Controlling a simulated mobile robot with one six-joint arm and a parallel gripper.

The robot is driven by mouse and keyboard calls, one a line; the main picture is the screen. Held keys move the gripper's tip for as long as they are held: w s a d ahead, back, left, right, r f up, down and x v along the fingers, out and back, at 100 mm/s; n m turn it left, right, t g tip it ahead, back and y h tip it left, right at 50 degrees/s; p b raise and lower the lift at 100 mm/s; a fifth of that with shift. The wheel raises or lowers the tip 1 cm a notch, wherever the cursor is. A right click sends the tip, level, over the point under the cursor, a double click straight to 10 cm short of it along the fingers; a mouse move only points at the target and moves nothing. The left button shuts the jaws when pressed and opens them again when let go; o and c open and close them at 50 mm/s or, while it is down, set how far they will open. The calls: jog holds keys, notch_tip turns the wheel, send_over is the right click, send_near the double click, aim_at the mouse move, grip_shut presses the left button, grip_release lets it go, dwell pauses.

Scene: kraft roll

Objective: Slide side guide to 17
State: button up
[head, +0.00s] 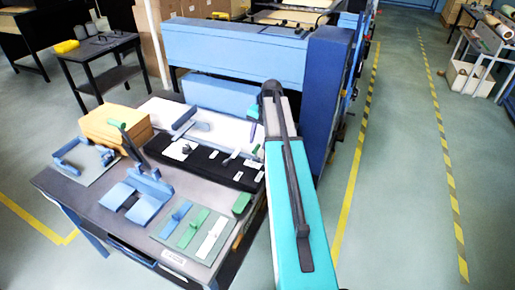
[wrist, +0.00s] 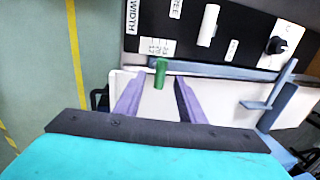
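In the wrist view, a green upright tab (wrist: 160,73) stands by a small printed scale (wrist: 157,47) at the end of a blue-grey rail (wrist: 215,70). The scale's numbers are too small to read. My gripper (wrist: 158,84) has its two purple fingers apart, with the tab between or just beyond their tips; contact is not clear. A blue upright plate with an arm (wrist: 283,95) stands farther right along the rail. In the head view, that plate (head: 184,117) is on the white bed, and my gripper (head: 253,132) is mostly hidden by my arm.
The black panel (wrist: 185,15) beside the rail carries a white lever (wrist: 208,25) and a black knob (wrist: 275,45).

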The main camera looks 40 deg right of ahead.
aim_at(257, 147)
jog(key=shift+w+a+f+p, duration=0.1)
jog(key=shift+w+f+p, duration=0.15)
jog(key=shift+f, duration=0.65)
jog(key=shift+w+a+f+p, duration=0.1)
jog(key=shift+f+p, duration=0.1)
jog(key=shift+f, duration=0.75)
jog(key=shift+w+a+f+p, duration=0.1)
jog(key=shift+w+f+p, duration=0.15)
jog(key=shift+f, duration=0.65)
jog(key=shift+c, duration=0.4)
jog(key=shift+s, duration=0.1)
grip_shut()
